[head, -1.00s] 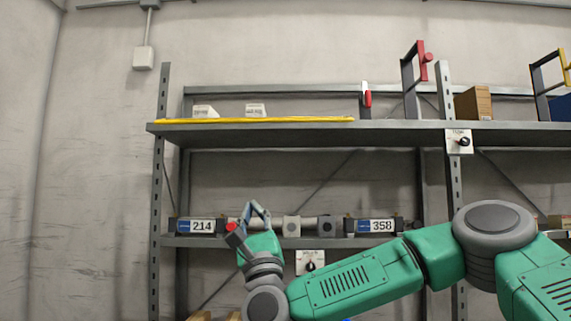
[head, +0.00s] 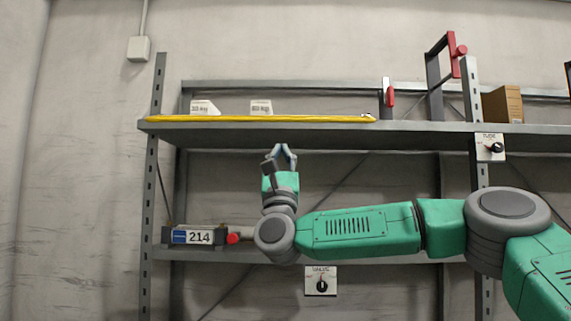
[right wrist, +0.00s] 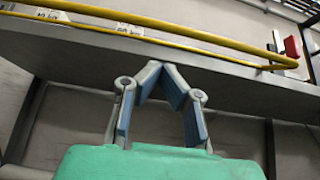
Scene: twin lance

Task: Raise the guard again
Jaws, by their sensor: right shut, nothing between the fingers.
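A yellow guard rail (head: 260,118) lies low and level along the front edge of the upper shelf. In the right wrist view the yellow rail (right wrist: 180,32) runs across the top, above and beyond the fingertips. My right gripper (head: 283,148) points upward just under the upper shelf's front edge, below the rail. In the right wrist view my right gripper (right wrist: 155,68) has its fingertips together with nothing between them, and looks apart from the rail. My left gripper is not in view.
The upper shelf (head: 420,134) carries white label cards (head: 205,107), a small red-handled lever (head: 390,97), a tall frame with a red bar (head: 455,68) and a cardboard box (head: 503,104). A bin marked 214 (head: 195,236) sits on the lower shelf.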

